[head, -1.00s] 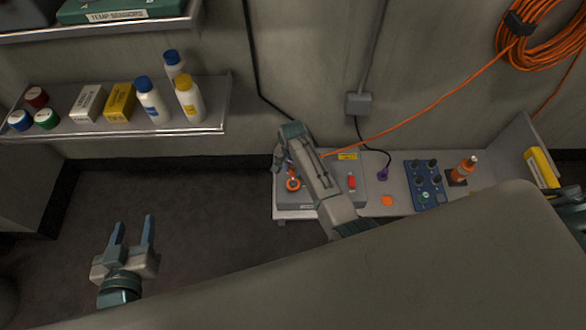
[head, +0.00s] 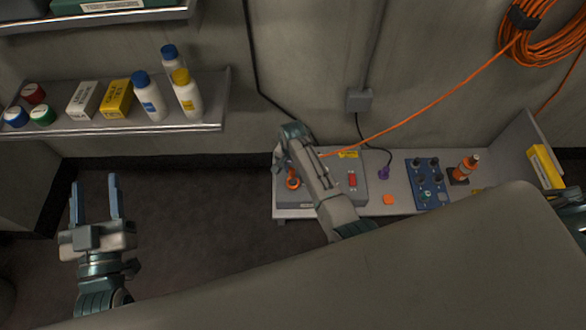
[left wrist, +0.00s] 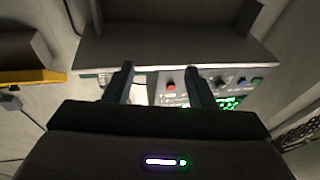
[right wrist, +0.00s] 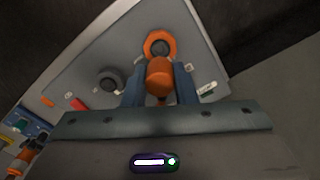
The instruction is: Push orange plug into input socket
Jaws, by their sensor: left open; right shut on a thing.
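My right gripper (right wrist: 160,90) is shut on the orange plug (right wrist: 160,76), whose blunt end shows between the fingers in the right wrist view. An orange ring socket (right wrist: 160,44) with a dark centre lies just beyond the plug on the grey box. I cannot tell whether plug and socket touch. In the head view the ring (head: 293,184) sits at the left of the grey box (head: 330,187), and my right arm partly covers the box and hides the gripper's grip. My left gripper (head: 95,188) is open and empty over the dark floor, far left of the box.
The grey box has a red switch (head: 352,180) and a second dark round socket (right wrist: 109,80). The shelf beside it holds a purple plug (head: 383,173), an orange square (head: 389,200) and a blue knob panel (head: 427,182). A wall shelf (head: 150,128) holds bottles and boxes.

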